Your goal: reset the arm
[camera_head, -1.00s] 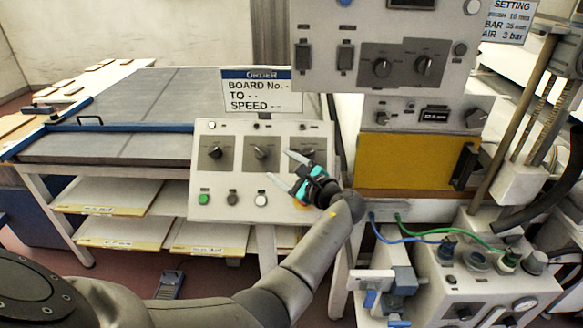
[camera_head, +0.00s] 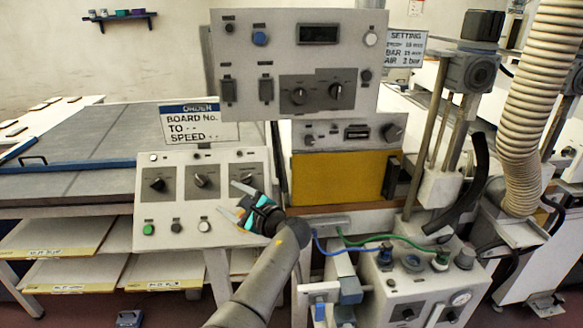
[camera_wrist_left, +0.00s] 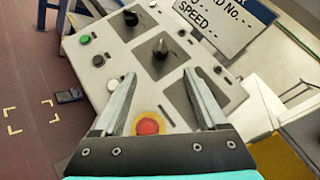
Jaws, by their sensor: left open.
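My left gripper (camera_head: 239,202) is in front of the right part of the low control panel (camera_head: 148,212). It is open, with nothing between its fingers. In the left wrist view its two fingers (camera_wrist_left: 160,100) stand apart over the panel face, with a red button on a yellow ring (camera_wrist_left: 149,125) showing between them. The panel has several dark knobs (camera_head: 201,181) and a green button (camera_head: 148,229). I cannot tell whether the fingertips touch the panel. The knob behind the gripper is partly hidden. My right gripper is not in view.
An order sign (camera_head: 198,124) stands above the panel. A taller control box (camera_head: 297,68) and a yellow panel (camera_head: 340,178) are to its right. A white unit with blue and green hoses (camera_head: 425,290) stands at lower right. Shelves (camera_head: 70,275) lie under the table at left.

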